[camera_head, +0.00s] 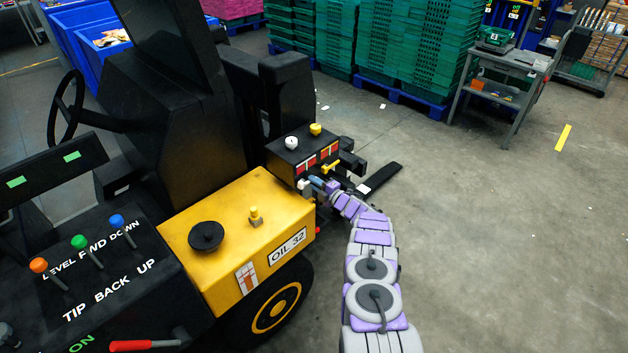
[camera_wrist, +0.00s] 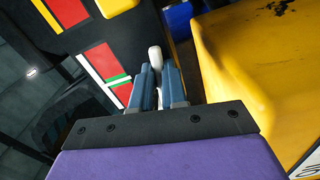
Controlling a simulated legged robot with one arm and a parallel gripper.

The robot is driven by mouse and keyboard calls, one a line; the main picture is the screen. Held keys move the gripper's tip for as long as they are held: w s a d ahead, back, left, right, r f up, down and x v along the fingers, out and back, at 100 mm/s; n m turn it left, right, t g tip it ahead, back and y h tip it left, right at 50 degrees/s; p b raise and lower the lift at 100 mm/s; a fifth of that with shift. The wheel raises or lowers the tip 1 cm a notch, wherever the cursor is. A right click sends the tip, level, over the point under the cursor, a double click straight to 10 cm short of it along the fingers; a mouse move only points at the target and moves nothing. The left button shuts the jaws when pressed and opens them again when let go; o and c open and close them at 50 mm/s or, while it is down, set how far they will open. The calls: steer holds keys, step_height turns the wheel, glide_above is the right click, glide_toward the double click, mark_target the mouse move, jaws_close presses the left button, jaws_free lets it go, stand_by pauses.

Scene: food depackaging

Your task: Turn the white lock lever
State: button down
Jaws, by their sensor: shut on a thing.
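The white lock lever (camera_wrist: 155,57) shows in the wrist view as a pale rounded end standing between the blue fingers of my gripper (camera_wrist: 157,76). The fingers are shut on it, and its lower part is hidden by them. In the head view, my gripper (camera_head: 317,183) reaches the side of the black control box on the vehicle. A small white piece of the lever (camera_head: 304,187) shows just left of the fingers.
The black box (camera_head: 290,161) carries red labels, a white knob (camera_head: 291,142), a yellow knob (camera_head: 315,129) and a yellow lever (camera_head: 330,167) near my gripper. The yellow housing (camera_head: 230,225) is close by. Open floor lies to the right.

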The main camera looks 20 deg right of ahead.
steer(key=shift+r+n+p, duration=0.2)
steer(key=shift+n+p, duration=0.45)
steer(key=shift+n, duration=0.35)
steer(key=shift+f, duration=0.1)
steer(key=shift+a, duration=0.1)
steer(key=c, duration=1.4)
jaws_free()
steer(key=shift+o, duration=1.2)
steer(key=p+v, duration=0.3)
steer(key=v, duration=1.4)
steer(key=shift+p, duration=0.4)
steer(key=shift+s, duration=0.1)
